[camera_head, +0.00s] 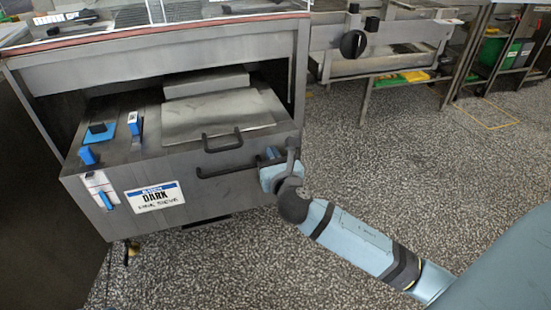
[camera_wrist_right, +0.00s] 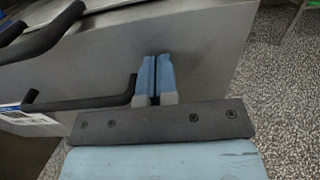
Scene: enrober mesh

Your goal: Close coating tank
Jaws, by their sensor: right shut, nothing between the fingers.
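The coating tank (camera_head: 245,186) is a grey metal box with a "DARK" label, standing partly out from under the machine frame. A black bar handle (camera_head: 226,172) runs across the right part of its front. A smaller black handle (camera_head: 222,141) sits on the lid above. My right gripper (camera_head: 272,154) is shut and empty at the front's right end, by the handle's right end. In the right wrist view its blue fingers (camera_wrist_right: 156,70) are together against or close to the tank front (camera_wrist_right: 200,50), just right of the bar handle (camera_wrist_right: 85,103). Contact is unclear. My left gripper is not in view.
The machine frame (camera_head: 160,57) stands over and behind the tank. Blue switches (camera_head: 88,155) sit at the tank's left. A metal stand with a black round knob (camera_head: 354,44) is behind right. The speckled floor (camera_head: 390,150) is open to the right.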

